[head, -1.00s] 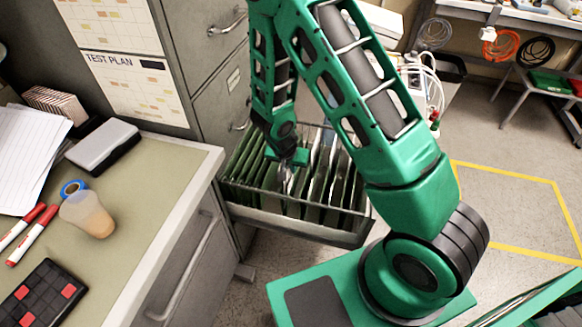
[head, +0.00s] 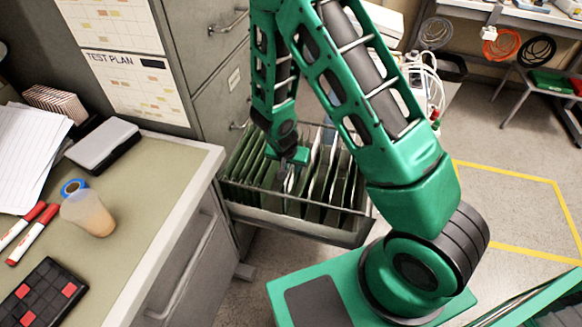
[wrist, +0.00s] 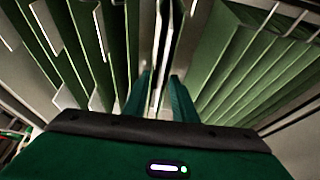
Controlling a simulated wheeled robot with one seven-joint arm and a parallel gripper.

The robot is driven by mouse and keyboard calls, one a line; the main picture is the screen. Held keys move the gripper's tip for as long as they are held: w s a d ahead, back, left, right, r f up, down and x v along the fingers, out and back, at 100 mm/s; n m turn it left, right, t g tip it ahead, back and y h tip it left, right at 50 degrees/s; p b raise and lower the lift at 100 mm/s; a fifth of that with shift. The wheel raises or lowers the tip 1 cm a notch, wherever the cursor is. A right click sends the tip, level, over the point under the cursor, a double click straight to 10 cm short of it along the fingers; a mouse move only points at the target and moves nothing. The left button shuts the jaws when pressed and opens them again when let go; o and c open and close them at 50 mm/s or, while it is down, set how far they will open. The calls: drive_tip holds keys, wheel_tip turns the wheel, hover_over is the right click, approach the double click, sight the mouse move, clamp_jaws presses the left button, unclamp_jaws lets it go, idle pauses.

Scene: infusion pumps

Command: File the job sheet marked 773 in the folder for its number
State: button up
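My gripper (head: 288,172) points down into the open file drawer (head: 300,227), among the hanging green folders (head: 334,190). In the wrist view its two fingers (wrist: 160,98) stand a little apart, with a narrow gap between them. A pale upright sheet edge (wrist: 159,72) shows in and beyond that gap, between green folders (wrist: 100,45); the fingers do not appear closed on it. I cannot read any number on it, so I cannot tell whether it is the sheet marked 773. Folder numbers are not legible in either view.
A desk (head: 150,190) on the left holds papers, red markers, a cup (head: 88,213) and a black keypad (head: 40,295). Grey cabinet drawers (head: 215,75) rise behind the open drawer. Wire rails (wrist: 290,15) border the folders.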

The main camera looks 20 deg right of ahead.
drive_tip(key=v, duration=1)
drive_tip(key=s+d+r+g, duration=0.1)
drive_tip(key=s+d+r, duration=0.4)
drive_tip(key=d+r, duration=0.25)
drive_tip(key=s+d+r+g, duration=0.1)
drive_tip(key=s+d+r, duration=0.4)
drive_tip(key=d+r, duration=0.25)
drive_tip(key=s+d+r+y, duration=0.1)
drive_tip(key=s+r, duration=0.3)
drive_tip(key=s, duration=0.5)
drive_tip(key=s+d+r+g+y, duration=0.1)
drive_tip(key=s+d+r, duration=0.2)
drive_tip(key=s, duration=0.6)
drive_tip(key=shift+s+d+r+n+g+y, duration=0.15)
drive_tip(key=shift+s+r+n+g+y, duration=0.2)
drive_tip(key=shift+r, duration=0.55)
